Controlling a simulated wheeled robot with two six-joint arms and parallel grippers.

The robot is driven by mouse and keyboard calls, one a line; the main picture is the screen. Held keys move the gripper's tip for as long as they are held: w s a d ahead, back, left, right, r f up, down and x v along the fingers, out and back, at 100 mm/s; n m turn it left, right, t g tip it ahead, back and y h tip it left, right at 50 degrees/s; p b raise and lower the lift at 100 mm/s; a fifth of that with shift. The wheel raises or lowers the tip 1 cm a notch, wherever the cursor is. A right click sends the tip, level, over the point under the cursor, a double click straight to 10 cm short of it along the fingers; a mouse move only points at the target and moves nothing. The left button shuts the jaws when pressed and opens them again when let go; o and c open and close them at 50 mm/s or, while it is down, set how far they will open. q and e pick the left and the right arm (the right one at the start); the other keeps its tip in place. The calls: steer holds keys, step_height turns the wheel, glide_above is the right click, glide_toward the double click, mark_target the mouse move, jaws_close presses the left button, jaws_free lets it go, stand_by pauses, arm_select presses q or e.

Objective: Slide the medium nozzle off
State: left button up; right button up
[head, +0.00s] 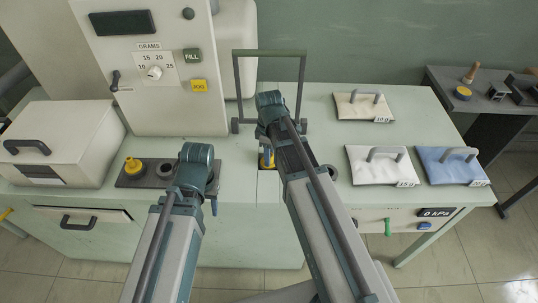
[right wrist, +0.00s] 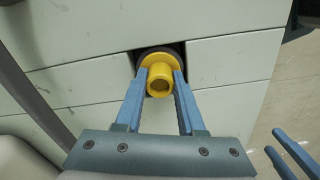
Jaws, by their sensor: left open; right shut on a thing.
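A yellow nozzle (right wrist: 159,84) with a wide flange sits at a dark round mount in an opening of the pale green bench. My right gripper (right wrist: 160,76) is shut on it, one blue finger on each side. In the head view the nozzle (head: 266,162) is partly hidden by my right arm. No size mark shows on it. My left gripper (head: 213,203) is over the bench's front edge, left of the nozzle; its two blue fingers, apart and empty, seem to show in the right wrist view (right wrist: 291,153).
A dark rack (head: 124,181) at the left holds another yellow nozzle (head: 132,166) beside dark round seats. A grey upright frame (head: 269,53) stands behind my right gripper. Handled white pads (head: 363,106) and a blue pad (head: 449,168) lie at the right. A white box (head: 60,145) stands far left.

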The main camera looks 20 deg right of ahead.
jaws_close()
steer(key=shift+r, duration=0.15)
steer(key=shift+r+p, duration=2.35)
steer(key=shift+p, duration=0.1)
